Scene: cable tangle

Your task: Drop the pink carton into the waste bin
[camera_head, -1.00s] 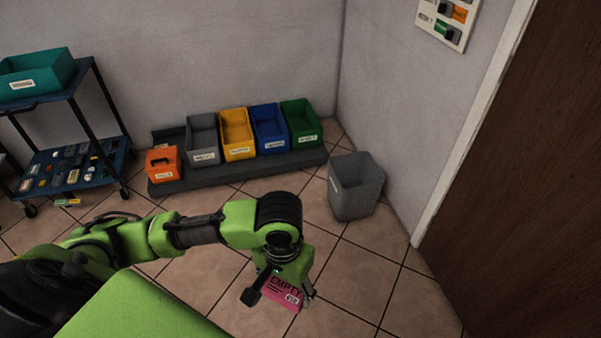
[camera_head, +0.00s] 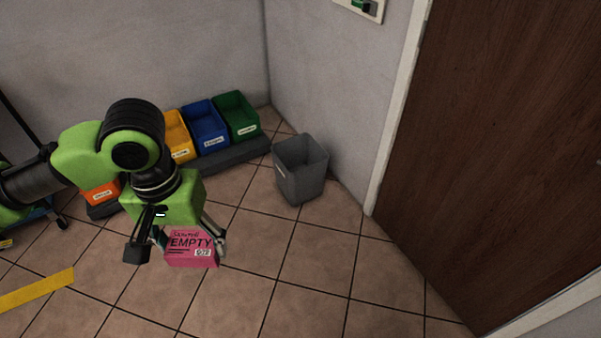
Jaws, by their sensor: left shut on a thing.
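The pink carton (camera_head: 191,249) has "EMPTY" printed on it and shows in the head view, left of the middle. My left gripper (camera_head: 186,240) is shut on it, with a finger on each side, and holds it in front of the tiled floor. The grey waste bin (camera_head: 301,170) stands upright on the floor near the wall corner, to the right of and beyond the carton. Its inside is partly visible and shows nothing in it. My right gripper is not in view.
Yellow (camera_head: 178,137), blue (camera_head: 205,124) and green (camera_head: 236,116) bins stand on a low dark platform (camera_head: 240,151) left of the waste bin. A brown door (camera_head: 500,140) is at the right. A yellow strip (camera_head: 36,290) lies at lower left. Floor between carton and waste bin is clear.

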